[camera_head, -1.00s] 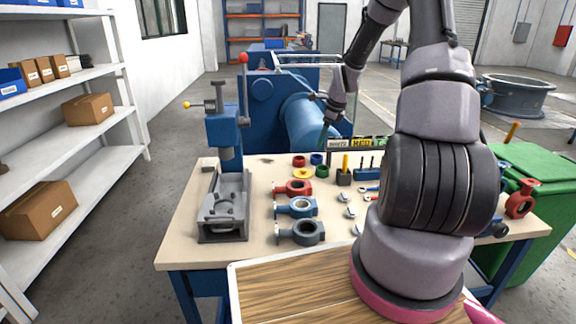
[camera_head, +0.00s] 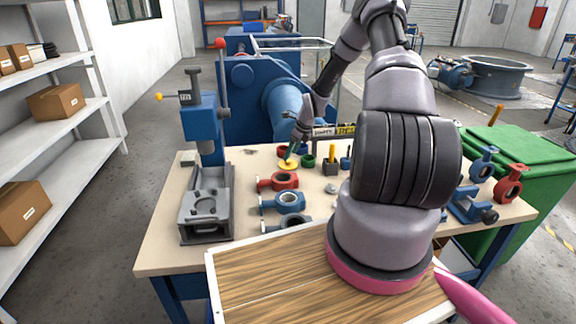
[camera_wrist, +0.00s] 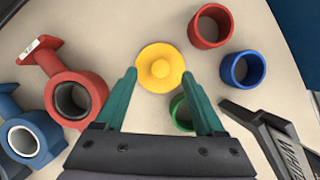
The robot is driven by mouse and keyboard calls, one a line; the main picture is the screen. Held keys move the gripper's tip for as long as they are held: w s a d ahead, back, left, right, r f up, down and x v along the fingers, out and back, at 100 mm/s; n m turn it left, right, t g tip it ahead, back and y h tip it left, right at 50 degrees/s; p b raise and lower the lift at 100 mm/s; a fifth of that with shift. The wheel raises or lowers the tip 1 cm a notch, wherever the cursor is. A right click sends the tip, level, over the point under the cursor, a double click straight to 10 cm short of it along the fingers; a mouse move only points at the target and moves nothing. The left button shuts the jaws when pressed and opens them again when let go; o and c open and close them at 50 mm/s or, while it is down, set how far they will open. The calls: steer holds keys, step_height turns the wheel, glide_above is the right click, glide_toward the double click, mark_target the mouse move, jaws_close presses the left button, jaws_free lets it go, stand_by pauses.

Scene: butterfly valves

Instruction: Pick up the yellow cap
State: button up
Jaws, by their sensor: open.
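The yellow cap (camera_wrist: 160,68) is a round flat disc with a raised knob in its middle, lying on the workbench. In the head view the yellow cap (camera_head: 289,164) sits behind the red valve body. My gripper (camera_wrist: 160,80) is open, its two green fingers pointing toward the cap. In the wrist view the cap shows between and just beyond the fingertips, and nothing is held. In the head view my gripper (camera_head: 289,157) is at or just above the cap. I cannot tell whether the fingers touch it.
Close around the cap are a red ring (camera_wrist: 210,26), a blue ring (camera_wrist: 242,70), a green ring (camera_wrist: 181,112) partly hidden by a finger, and a red valve body (camera_wrist: 76,98). A dark labelled rack (camera_wrist: 270,135) stands at right. A press (camera_head: 205,170) stands on the bench's left.

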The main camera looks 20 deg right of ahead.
mark_target(289, 160)
steer(key=x, duration=0.3)
steer(key=shift+f, duration=0.3)
jaws_close()
steer(key=shift+r, duration=0.1)
step_height(289, 160, up, 13)
stand_by(0.5)
